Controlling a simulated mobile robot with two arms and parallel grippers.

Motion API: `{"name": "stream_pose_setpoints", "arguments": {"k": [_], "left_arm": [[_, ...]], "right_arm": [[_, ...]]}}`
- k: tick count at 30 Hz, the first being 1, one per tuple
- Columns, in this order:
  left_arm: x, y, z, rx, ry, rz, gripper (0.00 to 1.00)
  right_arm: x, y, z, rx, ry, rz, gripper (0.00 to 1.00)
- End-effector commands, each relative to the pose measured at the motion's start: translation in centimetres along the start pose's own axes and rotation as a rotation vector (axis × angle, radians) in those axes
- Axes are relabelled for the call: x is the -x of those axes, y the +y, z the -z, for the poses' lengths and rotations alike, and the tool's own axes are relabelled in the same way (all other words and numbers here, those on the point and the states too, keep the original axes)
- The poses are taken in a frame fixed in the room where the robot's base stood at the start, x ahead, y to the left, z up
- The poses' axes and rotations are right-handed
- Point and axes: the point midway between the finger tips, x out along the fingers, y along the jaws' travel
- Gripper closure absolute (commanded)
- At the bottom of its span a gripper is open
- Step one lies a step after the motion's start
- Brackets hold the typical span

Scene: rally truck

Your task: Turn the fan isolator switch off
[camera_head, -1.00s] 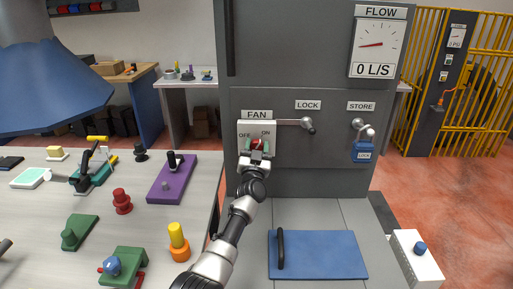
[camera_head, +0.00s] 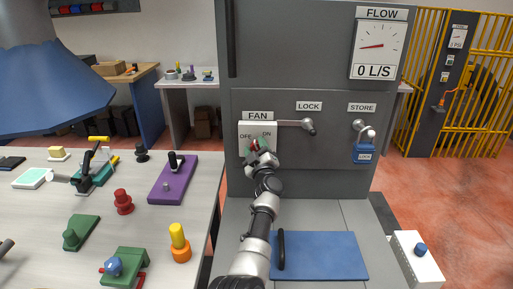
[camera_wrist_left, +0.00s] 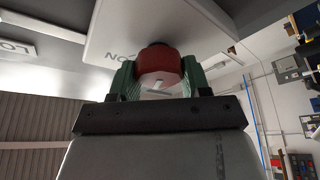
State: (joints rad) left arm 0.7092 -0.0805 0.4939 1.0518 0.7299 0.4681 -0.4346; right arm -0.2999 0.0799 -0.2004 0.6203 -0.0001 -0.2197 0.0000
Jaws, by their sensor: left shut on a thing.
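The fan isolator (camera_head: 247,131) is a white plate with OFF at left and ON at right, under a FAN label (camera_head: 258,116) on the grey cabinet. Its red knob is mostly hidden by my left gripper (camera_head: 257,146) in the head view. The red knob (camera_wrist_left: 160,65) shows clearly in the left wrist view. My left gripper (camera_wrist_left: 160,72) is shut on it, with a green finger on each side. The gripper is tilted in the head view. I cannot tell exactly which mark the knob points to. My right gripper is not in view.
A lock lever (camera_head: 296,123) sticks out just right of the isolator. A blue padlock (camera_head: 365,151) hangs at STORE. The flow gauge (camera_head: 377,48) reads 0 L/S. The workbench (camera_head: 40,215) at left holds several tools.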

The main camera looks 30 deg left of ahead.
Motion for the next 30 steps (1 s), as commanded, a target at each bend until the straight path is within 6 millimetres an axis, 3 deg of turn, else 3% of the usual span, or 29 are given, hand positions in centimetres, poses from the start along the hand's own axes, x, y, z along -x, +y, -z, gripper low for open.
{"name": "stream_pose_setpoints", "arguments": {"k": [15,30], "left_arm": [[0.1,-0.1,-0.1,0.407,-0.003,0.17,0.76],[0.1,-0.3,-0.2,0.56,-0.004,0.233,0.76]], "right_arm": [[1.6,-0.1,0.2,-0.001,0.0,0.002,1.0],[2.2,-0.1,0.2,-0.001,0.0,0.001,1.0]]}}
